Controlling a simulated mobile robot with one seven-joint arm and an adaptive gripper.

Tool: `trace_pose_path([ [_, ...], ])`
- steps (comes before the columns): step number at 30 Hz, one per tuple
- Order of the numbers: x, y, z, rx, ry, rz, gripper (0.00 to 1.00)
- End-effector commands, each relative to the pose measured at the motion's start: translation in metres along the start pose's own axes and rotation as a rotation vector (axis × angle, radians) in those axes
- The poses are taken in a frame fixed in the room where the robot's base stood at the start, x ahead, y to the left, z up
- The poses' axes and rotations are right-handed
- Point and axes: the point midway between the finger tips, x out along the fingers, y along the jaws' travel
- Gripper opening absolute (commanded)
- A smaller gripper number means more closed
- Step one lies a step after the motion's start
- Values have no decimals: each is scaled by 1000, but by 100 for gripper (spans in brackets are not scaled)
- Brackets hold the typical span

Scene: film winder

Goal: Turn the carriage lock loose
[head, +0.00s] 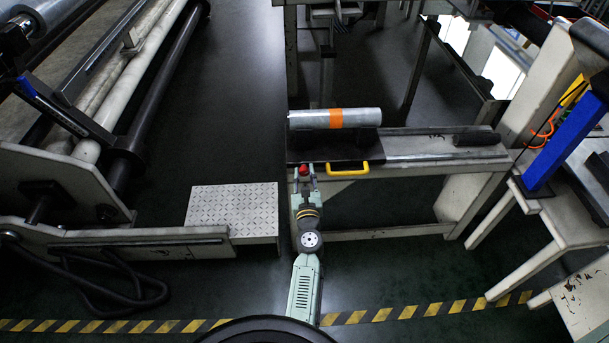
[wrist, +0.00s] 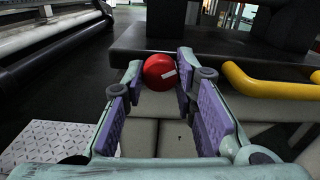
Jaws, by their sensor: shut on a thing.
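The carriage lock is a round red knob (head: 304,169) on the front of the black carriage (head: 350,154).
A yellow handle (head: 352,170) sticks out of the carriage just right of the knob. A rail bench (head: 430,145) extends right. A checkered metal step (head: 232,208) stands at the left.

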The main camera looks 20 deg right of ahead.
Motion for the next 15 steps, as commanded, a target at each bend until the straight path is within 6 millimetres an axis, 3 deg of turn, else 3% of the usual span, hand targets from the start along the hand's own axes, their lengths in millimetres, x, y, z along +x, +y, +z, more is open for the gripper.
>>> trace_pose_path([
  [15,0,1,-1,-107,-1,1,0],
])
